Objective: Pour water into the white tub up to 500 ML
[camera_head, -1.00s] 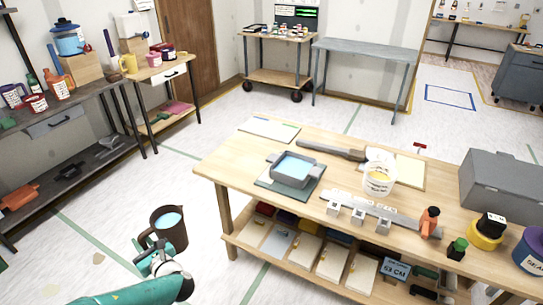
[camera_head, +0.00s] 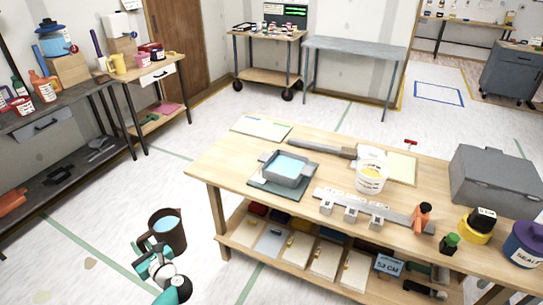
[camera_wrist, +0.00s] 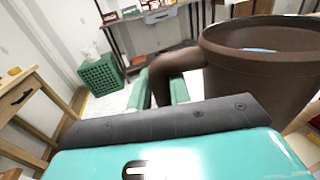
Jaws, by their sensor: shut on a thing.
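A dark brown pitcher (camera_head: 172,243) with blue water in it stands upright in the air, left of the wooden table (camera_head: 225,165). My gripper (camera_head: 150,253) is shut on its handle. In the wrist view the pitcher (camera_wrist: 255,80) fills the right side, and my gripper's fingers (camera_wrist: 162,92) are around the handle (camera_wrist: 172,72). The white tub (camera_head: 371,178) stands on the table, right of its middle. It has black marks on its side, too small to read, and something yellow inside. The pitcher is well apart from the tub.
A grey tray (camera_head: 287,168) of blue water sits on a dark mat on the table. A long metal ruler-like bar (camera_head: 385,212) with white blocks lies before the tub. A grey toolbox (camera_head: 492,180) stands at the right.

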